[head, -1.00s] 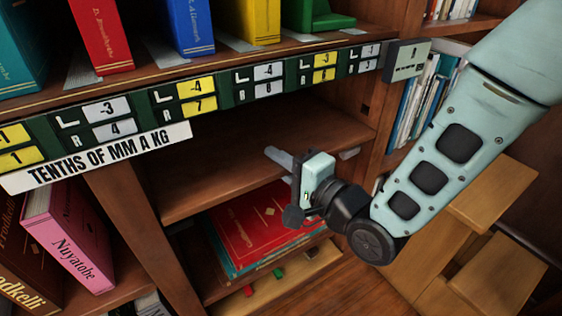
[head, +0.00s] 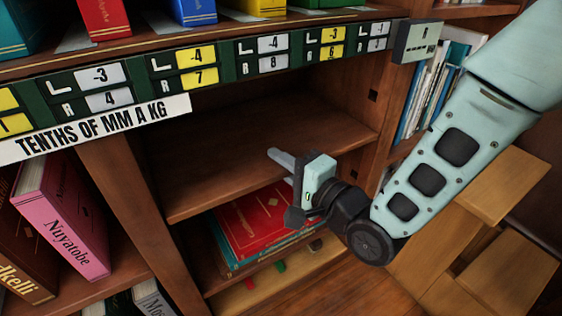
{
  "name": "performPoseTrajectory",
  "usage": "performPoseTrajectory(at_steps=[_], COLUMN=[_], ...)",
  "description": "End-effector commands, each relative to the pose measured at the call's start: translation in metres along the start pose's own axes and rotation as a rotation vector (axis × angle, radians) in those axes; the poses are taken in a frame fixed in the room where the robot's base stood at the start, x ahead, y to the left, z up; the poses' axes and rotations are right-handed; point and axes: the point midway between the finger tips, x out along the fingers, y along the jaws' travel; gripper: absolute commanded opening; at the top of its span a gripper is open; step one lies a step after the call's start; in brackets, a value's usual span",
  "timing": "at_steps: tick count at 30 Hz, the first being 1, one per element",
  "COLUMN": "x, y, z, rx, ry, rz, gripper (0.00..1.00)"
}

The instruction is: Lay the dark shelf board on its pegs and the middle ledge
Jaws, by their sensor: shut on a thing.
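The dark shelf board (head: 265,150) lies across the open bay of the bookcase, looking nearly level. My gripper (head: 288,170) is shut on its front edge near the middle, one pale finger lying over the top face. The board's left end is close to the bay's left upright (head: 125,190) and its right end close to the right upright (head: 375,110). The pegs and the middle ledge are hidden under or behind the board. I cannot tell whether it touches them.
Red books (head: 255,225) lie flat below the board. A label rail (head: 215,72) and a row of upright books are above. A small grey box (head: 417,40) sits at the rail's right end. Wooden steps (head: 500,185) stand at right.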

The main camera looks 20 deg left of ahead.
Motion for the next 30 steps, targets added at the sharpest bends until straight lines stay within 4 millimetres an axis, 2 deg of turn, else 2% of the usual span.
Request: performPoseTrajectory(at_steps=[3,4,6,21,26,30], x=[0.001,0.001,0.001,-0.004,-0.025,-0.056], y=[-0.003,-0.003,-0.003,0.001,-0.001,-0.002], z=[0.0,0.0,0.0,0.0,-0.001,-0.001], rx=[-0.002,-0.002,-0.001,0.001,0.003,0.004], ry=[0.0,0.0,0.0,0.0,0.001,0.002], rz=[-0.008,-0.008,-0.007,0.004,0.005,0.007], gripper=[0.0,0.2,0.39,0.4,0.4,0.4])
